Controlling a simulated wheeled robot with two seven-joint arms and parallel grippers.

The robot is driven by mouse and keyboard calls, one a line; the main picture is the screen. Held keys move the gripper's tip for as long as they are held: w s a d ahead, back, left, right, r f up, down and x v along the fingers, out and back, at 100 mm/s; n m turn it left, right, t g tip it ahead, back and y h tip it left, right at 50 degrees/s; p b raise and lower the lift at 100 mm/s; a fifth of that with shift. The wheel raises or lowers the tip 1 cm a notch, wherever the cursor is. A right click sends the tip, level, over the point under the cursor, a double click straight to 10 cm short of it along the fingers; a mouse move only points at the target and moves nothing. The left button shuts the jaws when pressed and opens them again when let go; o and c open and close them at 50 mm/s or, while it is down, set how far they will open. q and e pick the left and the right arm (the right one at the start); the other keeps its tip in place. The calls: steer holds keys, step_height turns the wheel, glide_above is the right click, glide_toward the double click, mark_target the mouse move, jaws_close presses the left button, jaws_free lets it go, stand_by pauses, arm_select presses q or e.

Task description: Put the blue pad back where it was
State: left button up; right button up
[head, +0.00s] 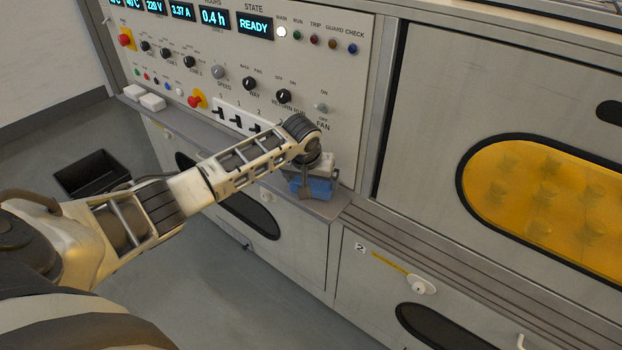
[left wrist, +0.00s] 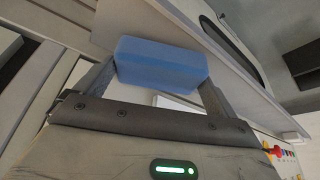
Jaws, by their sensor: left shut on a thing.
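The blue pad (head: 318,188) is a small blue block at the right end of the narrow ledge under the control panel. My left gripper (head: 306,190) is shut on it, its fingers on either side. In the left wrist view the pad (left wrist: 160,62) sits between the two fingertips (left wrist: 155,75) of the gripper. The pad is by the ledge (head: 270,183); I cannot tell whether it touches it. My right gripper is not in view.
Two white blocks (head: 152,102) lie at the left end of the ledge. The control panel (head: 350,60) with knobs and switches rises behind my arm. A cabinet door with an amber window (head: 545,200) is at right. A black bin (head: 92,174) stands on the floor at left.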

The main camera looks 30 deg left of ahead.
arm_select(q)
steer(key=shift+f, duration=0.25)
steer(key=shift+f, duration=0.25)
steer(key=o, duration=0.6)
steer(key=shift+f, duration=0.1)
